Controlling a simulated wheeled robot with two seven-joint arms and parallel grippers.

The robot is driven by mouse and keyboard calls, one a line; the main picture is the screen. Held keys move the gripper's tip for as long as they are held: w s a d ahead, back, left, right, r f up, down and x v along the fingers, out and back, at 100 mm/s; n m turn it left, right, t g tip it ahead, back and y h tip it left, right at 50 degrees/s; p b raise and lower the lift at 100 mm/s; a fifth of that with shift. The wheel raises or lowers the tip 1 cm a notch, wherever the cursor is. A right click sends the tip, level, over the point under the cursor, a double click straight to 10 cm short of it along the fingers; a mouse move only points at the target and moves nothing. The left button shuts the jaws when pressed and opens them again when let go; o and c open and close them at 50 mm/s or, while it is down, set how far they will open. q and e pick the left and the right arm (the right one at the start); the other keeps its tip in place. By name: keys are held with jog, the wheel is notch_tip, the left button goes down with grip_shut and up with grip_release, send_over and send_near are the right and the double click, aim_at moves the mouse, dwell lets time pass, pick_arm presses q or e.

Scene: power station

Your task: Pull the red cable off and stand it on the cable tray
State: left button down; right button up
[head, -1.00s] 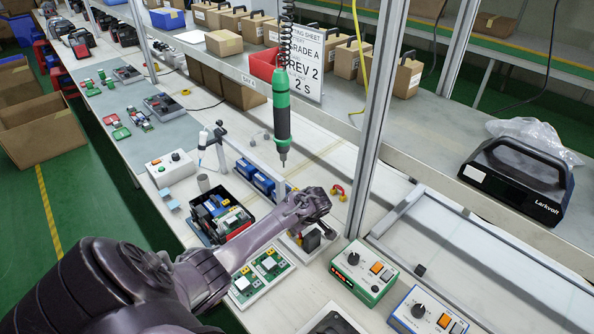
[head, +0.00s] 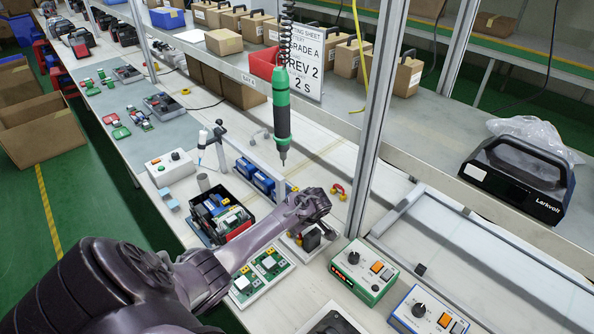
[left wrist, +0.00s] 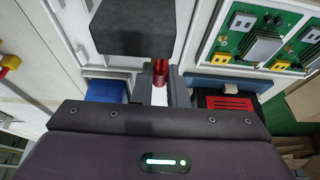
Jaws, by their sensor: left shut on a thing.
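My left gripper (head: 312,205) is over the workbench, just above and behind a small black block (head: 312,240). In the left wrist view it is shut on a small red cylindrical piece (left wrist: 160,72), which appears to be the red cable's end. The rest of the cable is hidden. A separate small red and yellow piece (head: 337,190) lies on the bench to the right of the gripper. I cannot clearly pick out the cable tray. My right gripper is not in view.
A hanging green screwdriver (head: 281,110) is behind the gripper. A black box with parts (head: 248,232) and green circuit boards (head: 262,272) are on the near left. A green control box (head: 362,272) and an upright metal post (head: 372,130) are to the right.

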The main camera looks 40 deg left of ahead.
pick_arm(q)
jog(key=shift+f, duration=0.35)
jog(key=c, duration=1)
grip_release()
jog(key=shift+o, duration=0.2)
jog(key=shift+r, duration=0.1)
notch_tip(320, 180, up, 6)
jog(key=p, duration=0.6)
jog(key=shift+r, duration=0.25)
jog(key=shift+r+p, duration=1.2)
jog(key=shift+r, duration=0.05)
jog(key=shift+f, duration=0.1)
